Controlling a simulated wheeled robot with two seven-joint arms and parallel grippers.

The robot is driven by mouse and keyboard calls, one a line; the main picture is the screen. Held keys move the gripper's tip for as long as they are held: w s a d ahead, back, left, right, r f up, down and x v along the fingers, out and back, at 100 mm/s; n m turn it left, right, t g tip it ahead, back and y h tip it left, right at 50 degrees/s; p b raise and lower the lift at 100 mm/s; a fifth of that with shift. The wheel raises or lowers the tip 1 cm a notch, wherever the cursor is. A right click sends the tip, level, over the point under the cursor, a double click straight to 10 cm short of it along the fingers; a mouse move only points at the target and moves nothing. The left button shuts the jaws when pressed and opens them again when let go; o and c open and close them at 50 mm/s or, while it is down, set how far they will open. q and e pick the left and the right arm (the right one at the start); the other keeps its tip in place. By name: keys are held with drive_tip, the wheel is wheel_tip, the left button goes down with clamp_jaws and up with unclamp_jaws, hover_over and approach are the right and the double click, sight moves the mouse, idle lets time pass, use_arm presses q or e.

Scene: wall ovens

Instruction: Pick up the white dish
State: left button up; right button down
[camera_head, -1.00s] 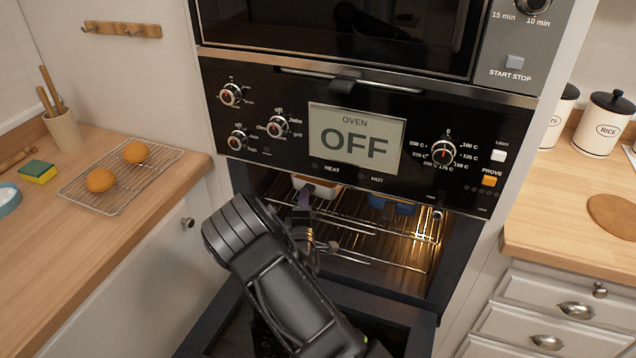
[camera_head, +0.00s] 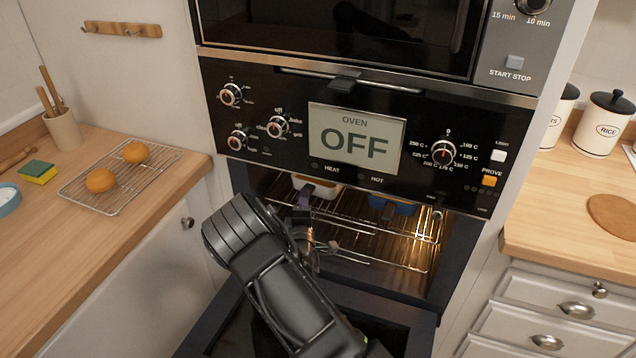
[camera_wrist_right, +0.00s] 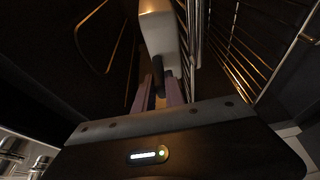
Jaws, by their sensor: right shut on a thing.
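The white dish (camera_head: 322,190) is inside the open oven at the left of the rack, and only part of its front shows below the control panel. In the right wrist view the dish (camera_wrist_right: 158,34) is a pale block at the top centre. My right gripper (camera_head: 305,198) reaches into the oven at the dish's near edge. In the wrist view its fingers (camera_wrist_right: 161,90) are shut on the dish, with a dark part between them. My left gripper is not in view.
A blue dish (camera_head: 403,208) sits to the right on the wire rack (camera_head: 385,240). The oven door (camera_head: 385,310) is open downward, under my right arm. Oranges lie on a cooling rack (camera_head: 75,193) on the left counter. The control panel (camera_head: 250,170) hangs just above the opening.

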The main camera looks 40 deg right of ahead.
drive_tip(key=shift+r, duration=0.2)
idle(0.5)
drive_tip(key=shift+s+d+r, duration=0.1)
drive_tip(key=shift+s+r, duration=0.05)
drive_tip(key=shift+r, duration=0.1)
wheel_tip(320, 180, up, 6)
drive_tip(key=shift+b, duration=0.3)
drive_tip(key=s+d+b, duration=0.2)
drive_tip(key=s+b, duration=0.1)
drive_tip(key=s, duration=0.6)
drive_tip(key=s+d+b, duration=0.3)
drive_tip(key=s, duration=0.6)
drive_tip(key=shift+s+d, duration=0.2)
drive_tip(key=shift+s, duration=0.2)
drive_tip(key=shift+r, duration=0.1)
